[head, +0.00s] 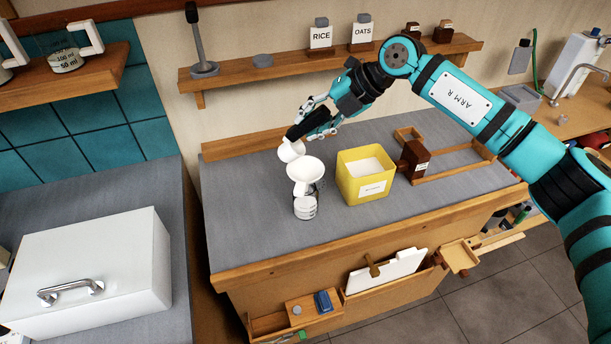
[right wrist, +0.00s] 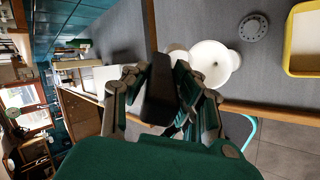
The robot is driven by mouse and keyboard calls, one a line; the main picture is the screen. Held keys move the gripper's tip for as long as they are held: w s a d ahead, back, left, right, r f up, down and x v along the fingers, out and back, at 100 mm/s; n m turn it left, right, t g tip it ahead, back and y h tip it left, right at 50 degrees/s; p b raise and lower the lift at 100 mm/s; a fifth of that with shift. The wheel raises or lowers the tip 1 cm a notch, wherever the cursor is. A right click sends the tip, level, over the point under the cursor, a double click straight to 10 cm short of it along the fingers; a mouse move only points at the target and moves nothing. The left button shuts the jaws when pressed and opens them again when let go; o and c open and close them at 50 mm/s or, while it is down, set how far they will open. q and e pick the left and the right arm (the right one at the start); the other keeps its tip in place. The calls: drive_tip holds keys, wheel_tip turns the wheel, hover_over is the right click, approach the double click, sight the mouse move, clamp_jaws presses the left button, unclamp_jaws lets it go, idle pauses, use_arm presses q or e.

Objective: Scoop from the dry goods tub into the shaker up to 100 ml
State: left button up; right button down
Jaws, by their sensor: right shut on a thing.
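My right gripper (head: 312,124) is shut on the black handle of a scoop (head: 291,150). The scoop's white bowl is just above and behind a white funnel (head: 306,168); whether it holds anything is hidden. The funnel sits on top of the shaker (head: 305,207), a small container with a pale label. Its fill level cannot be read. The yellow dry goods tub (head: 347,186) stands right of the shaker, with white contents inside. The right wrist view shows the black handle (right wrist: 160,92) between my fingers, the funnel (right wrist: 212,62) and the tub's rim (right wrist: 289,45). My left gripper is out of view.
A dark brown block (head: 415,158) and a wooden frame stand right of the tub. A wall shelf (head: 240,75) with RICE and OATS containers runs behind. A white box (head: 90,265) is at left. The counter left of the shaker is clear.

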drive_tip(key=shift+w+a+r+h+p, duration=0.15)
drive_tip(key=shift+a+r+h+p, duration=0.5)
drive_tip(key=shift+p, duration=0.3)
drive_tip(key=shift+f, duration=0.1)
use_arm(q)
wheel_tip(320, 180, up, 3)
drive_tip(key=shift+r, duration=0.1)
use_arm(e)
drive_tip(key=shift+f+h, duration=0.15)
drive_tip(key=shift+h, duration=0.1)
